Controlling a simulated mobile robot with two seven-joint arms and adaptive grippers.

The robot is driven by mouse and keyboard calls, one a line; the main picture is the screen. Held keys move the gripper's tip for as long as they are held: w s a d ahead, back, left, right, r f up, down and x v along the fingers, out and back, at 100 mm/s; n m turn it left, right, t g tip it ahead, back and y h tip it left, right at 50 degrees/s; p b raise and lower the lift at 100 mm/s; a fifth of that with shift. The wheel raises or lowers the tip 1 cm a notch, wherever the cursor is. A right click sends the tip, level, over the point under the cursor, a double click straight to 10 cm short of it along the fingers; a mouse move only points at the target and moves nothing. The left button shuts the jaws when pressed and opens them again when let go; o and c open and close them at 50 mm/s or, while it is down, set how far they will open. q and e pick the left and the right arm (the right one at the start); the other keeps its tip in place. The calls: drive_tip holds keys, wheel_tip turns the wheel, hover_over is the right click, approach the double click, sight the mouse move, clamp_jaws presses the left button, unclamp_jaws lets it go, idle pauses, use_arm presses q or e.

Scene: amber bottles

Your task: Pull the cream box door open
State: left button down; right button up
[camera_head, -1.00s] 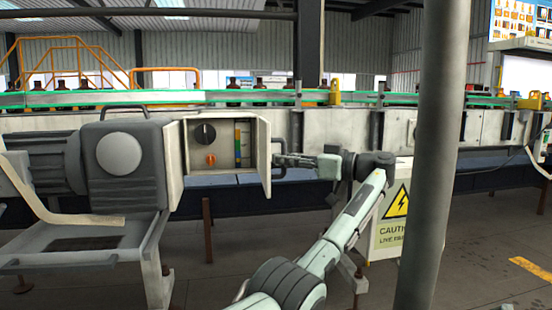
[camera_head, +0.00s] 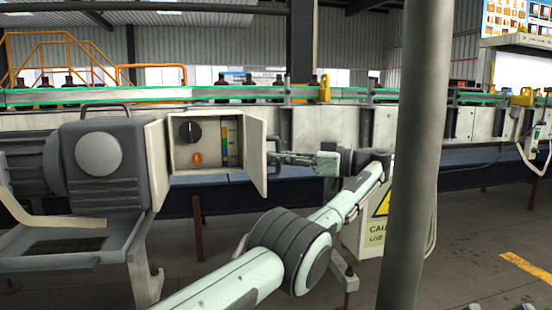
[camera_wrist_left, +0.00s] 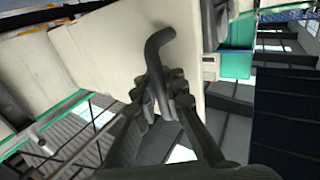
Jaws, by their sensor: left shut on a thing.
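The cream box (camera_head: 158,165) is fixed beside a grey machine, and its door (camera_head: 252,155) stands open on the right side. Inside show a black knob (camera_head: 190,131), an orange knob (camera_head: 196,158) and a coloured strip. My left gripper (camera_head: 273,158) reaches the outer face of the door from the right. In the left wrist view the fingers (camera_wrist_left: 160,95) are shut on a dark bent door handle (camera_wrist_left: 158,48) on the cream panel. The handle's lower part is hidden between the fingers. My right gripper is in neither view.
A grey pillar (camera_head: 414,150) stands in front on the right. A caution sign (camera_head: 375,225) stands behind my left arm. A conveyor (camera_head: 420,98) with amber bottles runs along the back. The grey machine (camera_head: 95,160) fills the left.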

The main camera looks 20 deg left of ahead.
use_arm(q)
drive_tip(key=shift+s+d+f, duration=0.1)
drive_tip(key=shift+d+f, duration=0.1)
drive_tip(key=c, duration=1.9)
unclamp_jaws()
drive_tip(key=shift+d, duration=0.1)
drive_tip(key=shift+o, duration=0.2)
drive_tip(key=shift+r, duration=0.15)
drive_tip(key=shift+a, duration=0.3)
